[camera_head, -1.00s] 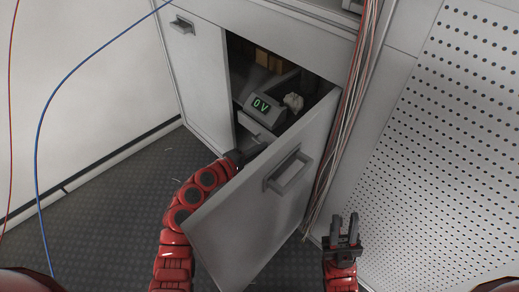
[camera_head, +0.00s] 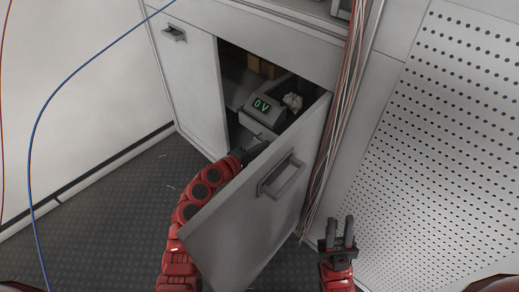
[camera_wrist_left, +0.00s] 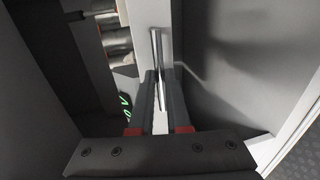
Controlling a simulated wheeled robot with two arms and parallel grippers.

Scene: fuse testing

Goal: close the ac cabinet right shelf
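The right compartment of the grey AC cabinet (camera_head: 280,42) stands open, its door (camera_head: 235,212) swung out toward me. A pull-out shelf (camera_head: 262,133) inside carries a box with a green "0V" display (camera_head: 262,105) and a small white object (camera_head: 292,101). My left gripper (camera_head: 263,145) reaches behind the door to the shelf front. In the left wrist view its fingers (camera_wrist_left: 158,85) straddle a pale panel edge with a thin upright part between them; whether they grip it is unclear. My right gripper (camera_head: 341,229) is empty, fingers apart, right of the door.
Cables (camera_head: 338,125) hang beside the door on the right. A perforated panel (camera_head: 450,150) stands further right. The left cabinet door (camera_head: 190,85) is shut. Thin blue and red cables cross the left side. The dark floor (camera_head: 105,215) is clear at left.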

